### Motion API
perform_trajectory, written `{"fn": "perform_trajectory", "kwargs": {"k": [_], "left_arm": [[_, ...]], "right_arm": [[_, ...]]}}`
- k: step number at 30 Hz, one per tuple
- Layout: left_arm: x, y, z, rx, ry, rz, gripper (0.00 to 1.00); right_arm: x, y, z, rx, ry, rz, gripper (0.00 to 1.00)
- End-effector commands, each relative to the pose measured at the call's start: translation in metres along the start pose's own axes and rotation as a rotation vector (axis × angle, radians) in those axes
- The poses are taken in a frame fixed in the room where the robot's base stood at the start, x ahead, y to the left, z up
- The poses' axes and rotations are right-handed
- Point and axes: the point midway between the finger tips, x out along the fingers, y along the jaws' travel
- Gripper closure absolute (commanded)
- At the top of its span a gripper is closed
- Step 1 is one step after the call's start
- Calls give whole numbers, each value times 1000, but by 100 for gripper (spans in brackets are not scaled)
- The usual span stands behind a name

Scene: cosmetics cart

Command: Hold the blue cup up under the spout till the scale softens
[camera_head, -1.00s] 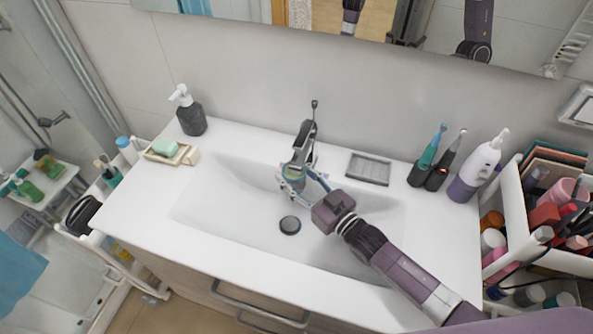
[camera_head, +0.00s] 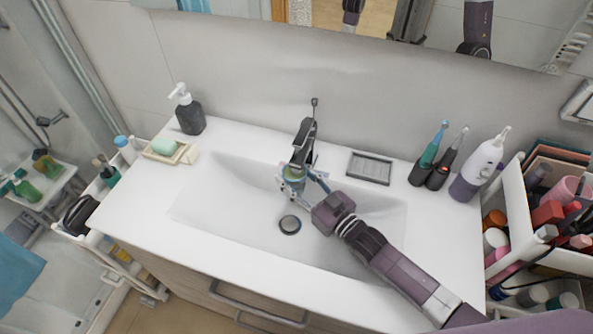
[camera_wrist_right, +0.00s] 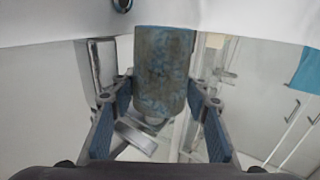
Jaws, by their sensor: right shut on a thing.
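The blue cup (camera_wrist_right: 160,72) is held between the fingers of my right gripper (camera_wrist_right: 160,115) in the right wrist view. Its side is mottled with brownish, crusty patches over blue. In the head view my right gripper (camera_head: 296,180) reaches over the basin from the lower right. There the cup (camera_head: 293,174) is small and partly hidden, just under the dark faucet (camera_head: 303,143). I cannot tell how wide the gap between spout and cup is, or whether water runs. My left gripper is not in view.
The white sink (camera_head: 225,208) has a dark drain (camera_head: 290,225). A soap pump (camera_head: 190,115) and soap dish (camera_head: 168,153) stand left. A grey tray (camera_head: 369,168), toothbrushes (camera_head: 430,160) and a white-purple bottle (camera_head: 478,170) stand right, beside a full cart (camera_head: 518,215).

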Motion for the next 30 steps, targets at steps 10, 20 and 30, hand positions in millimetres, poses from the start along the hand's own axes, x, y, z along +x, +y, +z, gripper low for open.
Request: {"fn": "perform_trajectory", "kwargs": {"k": [10,20,30], "left_arm": [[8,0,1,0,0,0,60],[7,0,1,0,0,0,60],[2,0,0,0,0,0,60]], "right_arm": [[0,-1,9,1,1,-1,88],[-1,-4,10,1,0,-1,88],[-5,-17,10,3,1,-1,88]]}}
